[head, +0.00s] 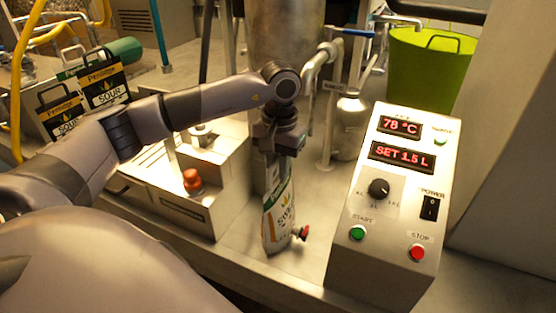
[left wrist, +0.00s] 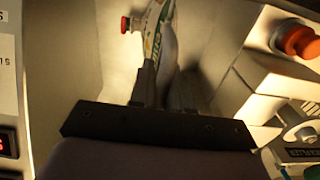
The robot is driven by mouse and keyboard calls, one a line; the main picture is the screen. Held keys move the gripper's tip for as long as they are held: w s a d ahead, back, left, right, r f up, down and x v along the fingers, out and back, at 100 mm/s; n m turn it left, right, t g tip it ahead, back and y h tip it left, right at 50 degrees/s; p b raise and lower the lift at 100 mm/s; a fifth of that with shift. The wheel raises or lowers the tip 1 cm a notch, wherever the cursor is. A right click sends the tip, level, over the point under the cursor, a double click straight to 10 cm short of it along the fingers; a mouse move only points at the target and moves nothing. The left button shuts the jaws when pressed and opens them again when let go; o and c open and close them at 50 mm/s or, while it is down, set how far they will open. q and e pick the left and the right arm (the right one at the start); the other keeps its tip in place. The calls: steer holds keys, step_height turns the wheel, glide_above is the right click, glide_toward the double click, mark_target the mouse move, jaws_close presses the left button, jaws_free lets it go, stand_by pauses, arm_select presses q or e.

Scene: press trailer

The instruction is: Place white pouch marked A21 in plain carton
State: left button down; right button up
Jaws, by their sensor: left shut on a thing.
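My left gripper (head: 279,150) is shut on the upper end of a white pouch (head: 278,222) with green and orange print, which hangs upright below it. The pouch's lower end is close to the metal deck; I cannot tell whether it touches. In the left wrist view the pouch (left wrist: 158,42) shows edge-on between the fingers (left wrist: 158,92). No A21 mark can be read on it. I see no plain carton in either view. My right gripper is not in view.
A control box (head: 390,200) with red displays stands right of the pouch. A small red knob (head: 304,233) is right beside the pouch. A red button (head: 192,180) sits on a metal block at left. Printed black-and-yellow packs (head: 105,85) and a green bucket (head: 430,65) stand farther back.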

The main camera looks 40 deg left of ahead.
arm_select(q)
steer(key=shift+r, duration=0.15)
steer(key=c, duration=1.1)
jaws_free()
steer(key=shift+f, duration=0.25)
